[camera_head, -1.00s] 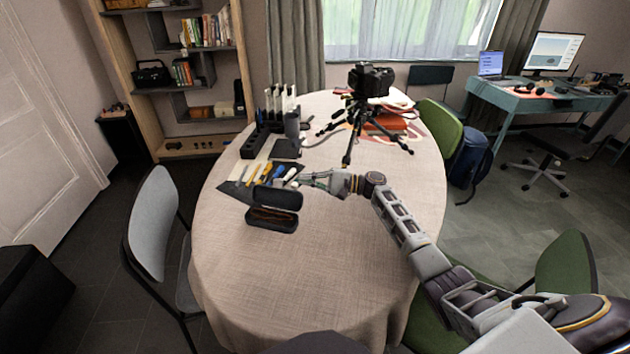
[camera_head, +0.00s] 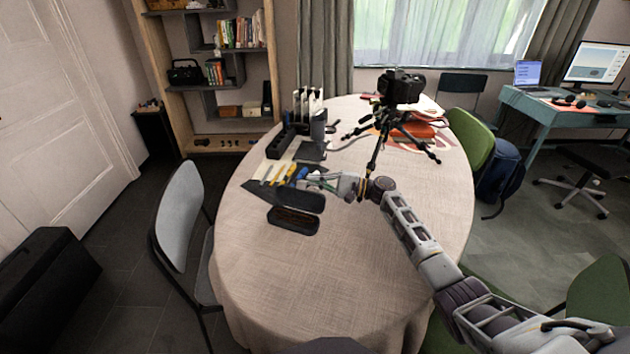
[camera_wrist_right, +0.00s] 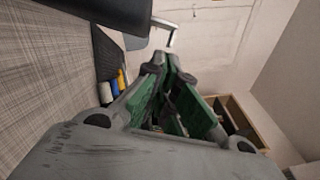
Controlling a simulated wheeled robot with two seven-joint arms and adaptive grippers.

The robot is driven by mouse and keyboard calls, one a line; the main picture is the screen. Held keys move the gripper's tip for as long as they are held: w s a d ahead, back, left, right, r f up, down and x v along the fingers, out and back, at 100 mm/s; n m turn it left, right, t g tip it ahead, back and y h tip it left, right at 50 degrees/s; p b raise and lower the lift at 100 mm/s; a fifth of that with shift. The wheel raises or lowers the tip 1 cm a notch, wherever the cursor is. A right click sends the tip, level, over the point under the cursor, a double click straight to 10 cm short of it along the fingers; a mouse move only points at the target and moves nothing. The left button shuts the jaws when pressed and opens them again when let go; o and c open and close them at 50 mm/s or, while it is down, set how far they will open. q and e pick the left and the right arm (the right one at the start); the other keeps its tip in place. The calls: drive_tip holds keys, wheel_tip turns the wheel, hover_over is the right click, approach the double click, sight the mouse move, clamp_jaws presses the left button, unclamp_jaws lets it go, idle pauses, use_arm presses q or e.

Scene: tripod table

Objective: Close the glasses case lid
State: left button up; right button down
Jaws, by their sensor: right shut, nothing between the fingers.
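The dark glasses case (camera_head: 293,220) lies on the table near its left side, with its brown interior showing. Its lid (camera_head: 298,201) is open and leans back, away from the base. My right gripper (camera_head: 312,181) is shut and empty just behind the lid; I cannot tell whether it touches it. In the right wrist view, the gripper's green-padded fingers (camera_wrist_right: 163,66) are together. A dark shape, probably part of the case, lies at the top left of that view. My left gripper is not in view.
A dark mat with yellow and blue tools (camera_head: 283,172) lies behind the case. A camera on a tripod (camera_head: 402,88) stands to the right, and a black holder (camera_head: 281,143) stands at the back. The table's front (camera_head: 330,285) is clear.

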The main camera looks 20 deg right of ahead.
sight(303, 185)
drive_tip(key=shift+s+r, duration=0.1)
drive_tip(key=shift+r, duration=0.05)
